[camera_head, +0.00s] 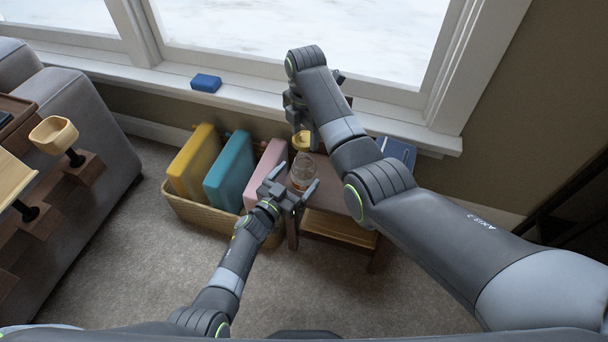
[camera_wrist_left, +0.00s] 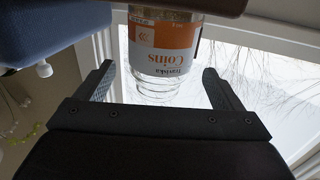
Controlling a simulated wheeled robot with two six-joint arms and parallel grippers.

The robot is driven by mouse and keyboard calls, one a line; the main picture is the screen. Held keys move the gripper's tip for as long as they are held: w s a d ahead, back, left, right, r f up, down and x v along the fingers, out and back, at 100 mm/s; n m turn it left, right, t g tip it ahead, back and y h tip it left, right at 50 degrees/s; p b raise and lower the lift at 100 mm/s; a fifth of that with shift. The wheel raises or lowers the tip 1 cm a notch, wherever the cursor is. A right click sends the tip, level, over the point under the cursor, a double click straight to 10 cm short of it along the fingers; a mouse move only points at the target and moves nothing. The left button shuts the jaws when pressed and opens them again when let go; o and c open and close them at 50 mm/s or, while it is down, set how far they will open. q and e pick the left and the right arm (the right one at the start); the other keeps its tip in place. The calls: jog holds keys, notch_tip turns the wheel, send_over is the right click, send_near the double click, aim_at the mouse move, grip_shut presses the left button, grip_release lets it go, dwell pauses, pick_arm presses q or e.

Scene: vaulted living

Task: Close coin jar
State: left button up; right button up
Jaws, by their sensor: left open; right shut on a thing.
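The clear glass coin jar (camera_head: 302,174) stands on a small wooden side table (camera_head: 336,196) below the window. In the left wrist view the jar (camera_wrist_left: 164,45) appears upside down, with an orange and white label reading "Coins". My left gripper (camera_head: 294,180) is open, its fingers on either side of the jar; contact cannot be told. In the left wrist view, the gripper's fingers (camera_wrist_left: 156,82) are apart with the jar between and beyond them. My right gripper (camera_head: 301,126) is shut on a round yellow lid (camera_head: 301,141), just beyond the jar's top. The right arm partly hides its fingers.
A wicker basket (camera_head: 209,220) with yellow, teal and pink flat items stands left of the table. A blue block (camera_head: 206,83) lies on the window sill. A blue item (camera_head: 397,151) is at the table's right. A grey sofa (camera_head: 82,105) is at left. Carpet in front is clear.

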aim_at(297, 177)
pick_arm(q)
jog(key=shift+x, duration=1.85)
jog(key=c, duration=1.5)
pick_arm(e)
jog(key=shift+f, duration=2.5)
jog(key=shift+f, duration=0.9)
jog(key=shift+f, duration=0.55)
